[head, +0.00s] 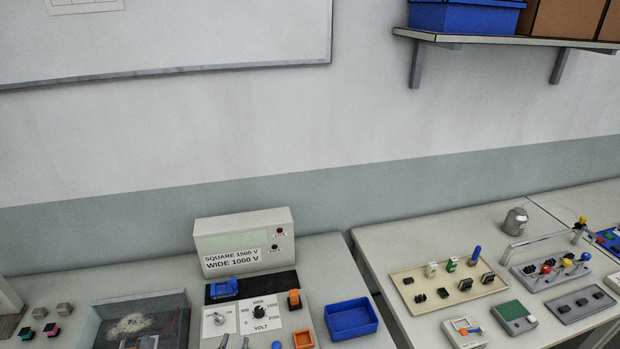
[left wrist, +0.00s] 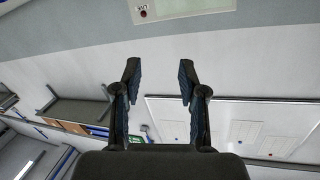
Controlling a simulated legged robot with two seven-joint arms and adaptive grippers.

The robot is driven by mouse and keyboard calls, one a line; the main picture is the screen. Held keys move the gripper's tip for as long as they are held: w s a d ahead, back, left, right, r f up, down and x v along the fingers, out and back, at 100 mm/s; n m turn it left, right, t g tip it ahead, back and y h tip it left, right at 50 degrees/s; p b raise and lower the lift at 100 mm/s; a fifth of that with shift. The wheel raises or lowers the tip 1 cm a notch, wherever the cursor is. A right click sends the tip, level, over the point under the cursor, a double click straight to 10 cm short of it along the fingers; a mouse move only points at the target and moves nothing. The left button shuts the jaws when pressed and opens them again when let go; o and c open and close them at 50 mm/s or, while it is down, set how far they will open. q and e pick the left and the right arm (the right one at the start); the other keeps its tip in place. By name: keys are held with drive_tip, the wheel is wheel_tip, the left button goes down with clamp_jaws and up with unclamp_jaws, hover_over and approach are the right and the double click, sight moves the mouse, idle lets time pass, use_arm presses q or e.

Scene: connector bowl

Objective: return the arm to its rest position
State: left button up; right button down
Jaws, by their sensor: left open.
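My left gripper (left wrist: 158,78) shows in the left wrist view with its two dark fingers spread apart and nothing between them. Beyond the fingers are the wall and the upside-down display panel (left wrist: 185,8) of the tester. In the head view, two thin grey tips at the bottom edge in front of the tester (head: 245,226) may be its fingertips; I cannot tell for sure. The rest of the left arm is out of the head frame. My right gripper is in neither view.
A blue bin (head: 351,320) stands right of the tester, and a grey tray (head: 178,305) stands left of it. A second table holds a beige board (head: 420,311) with several connectors and a metal handle (head: 540,240). A shelf (head: 500,40) hangs at upper right.

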use_arm(q)
drive_tip(key=s+a+f+n+g, duration=0.1)
drive_tip(key=s+f+g, duration=0.6)
drive_tip(key=s+f, duration=0.4)
drive_tip(key=s+a+f+g, duration=0.1)
drive_tip(key=s+f+g, duration=0.7)
drive_tip(key=s, duration=0.6)
wheel_tip(320, 180, down, 28)
drive_tip(key=s+r, duration=0.1)
drive_tip(key=s, duration=0.1)
drive_tip(key=s+a+f+g, duration=0.1)
drive_tip(key=s+a+f, duration=0.2)
drive_tip(key=s+f, duration=1.2)
drive_tip(key=shift+s, duration=0.95)
